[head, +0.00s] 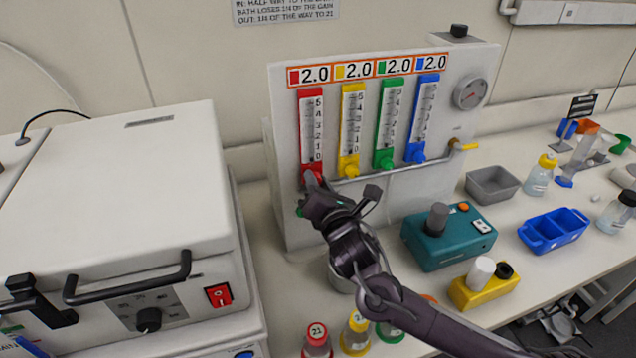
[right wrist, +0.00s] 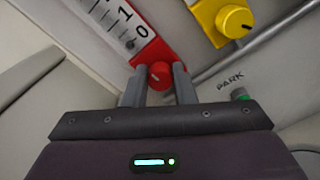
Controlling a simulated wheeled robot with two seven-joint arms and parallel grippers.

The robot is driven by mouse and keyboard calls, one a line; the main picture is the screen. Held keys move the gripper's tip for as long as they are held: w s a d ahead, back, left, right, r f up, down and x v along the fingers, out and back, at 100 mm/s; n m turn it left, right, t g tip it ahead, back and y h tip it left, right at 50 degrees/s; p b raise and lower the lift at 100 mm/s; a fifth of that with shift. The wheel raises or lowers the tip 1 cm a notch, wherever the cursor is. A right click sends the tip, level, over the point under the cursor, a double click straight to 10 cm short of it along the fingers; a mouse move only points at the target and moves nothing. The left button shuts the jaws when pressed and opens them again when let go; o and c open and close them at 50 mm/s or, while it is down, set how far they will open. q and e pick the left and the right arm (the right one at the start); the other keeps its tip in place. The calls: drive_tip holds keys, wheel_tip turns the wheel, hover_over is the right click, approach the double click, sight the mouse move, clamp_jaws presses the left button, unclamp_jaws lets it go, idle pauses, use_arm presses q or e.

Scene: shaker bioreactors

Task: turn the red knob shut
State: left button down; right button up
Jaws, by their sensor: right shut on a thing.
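The red knob (right wrist: 160,75) sits at the bottom of the red flow gauge (head: 311,125) on the white panel. In the right wrist view my right gripper (right wrist: 159,84) has one finger on each side of the knob and is shut on it. In the head view my right gripper (head: 312,183) reaches up to the foot of the red gauge and covers most of the knob. The scale beside the knob shows 0 and 1.
Yellow (head: 349,167), green (head: 383,159) and blue (head: 415,153) knobs sit to the right of the red one. A pipe runs along the panel beneath them. A white machine (head: 120,200) stands close on the left. A teal device (head: 447,240) and capped bottles stand on the bench.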

drive_tip(key=shift+f, duration=0.2)
idle(0.3)
drive_tip(key=o, duration=1)
drive_tip(key=shift+r, duration=0.1)
drive_tip(key=b+v, duration=0.3)
drive_tip(key=v, duration=0.4)
drive_tip(key=shift+s, duration=0.35)
drive_tip(key=shift+d, duration=0.1)
